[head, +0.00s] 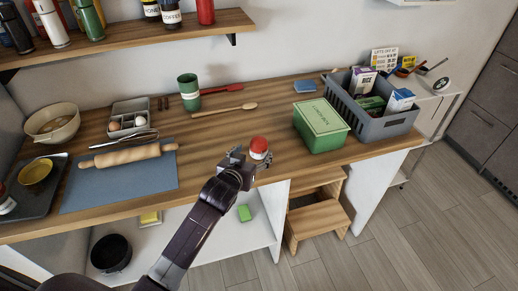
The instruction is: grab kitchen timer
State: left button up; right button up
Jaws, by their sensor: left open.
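A small round red object with a pale lower part, which looks like the kitchen timer (259,145), is near the front edge of the wooden counter (232,133). My left gripper (251,156) reaches in from below and is open at the timer. One finger is left of it and the other overlaps its lower right side. I cannot tell whether the fingers touch it. The gripper hides part of the timer's lower side. My right gripper is not in view.
A green tin (321,128) and a grey crate (382,124) with packages stand to the right. A rolling pin (127,155) lies on a blue mat (150,185) to the left. A wooden spoon (225,110) and green mug (188,95) are behind. A step stool (318,217) stands below.

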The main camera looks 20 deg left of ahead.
aim_at(256, 152)
pick_arm(q)
jog(key=x, duration=0.3)
jog(key=shift+d+f+p, duration=0.1)
jog(key=shift+d+p, duration=0.15)
jog(key=shift+p, duration=0.1)
jog(key=shift+x, duration=1.25)
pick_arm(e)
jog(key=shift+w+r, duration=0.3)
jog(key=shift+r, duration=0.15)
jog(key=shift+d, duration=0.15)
pick_arm(q)
jog(key=shift+c, duration=0.4)
jog(key=shift+s, duration=0.1)
jog(key=c, duration=1.2)
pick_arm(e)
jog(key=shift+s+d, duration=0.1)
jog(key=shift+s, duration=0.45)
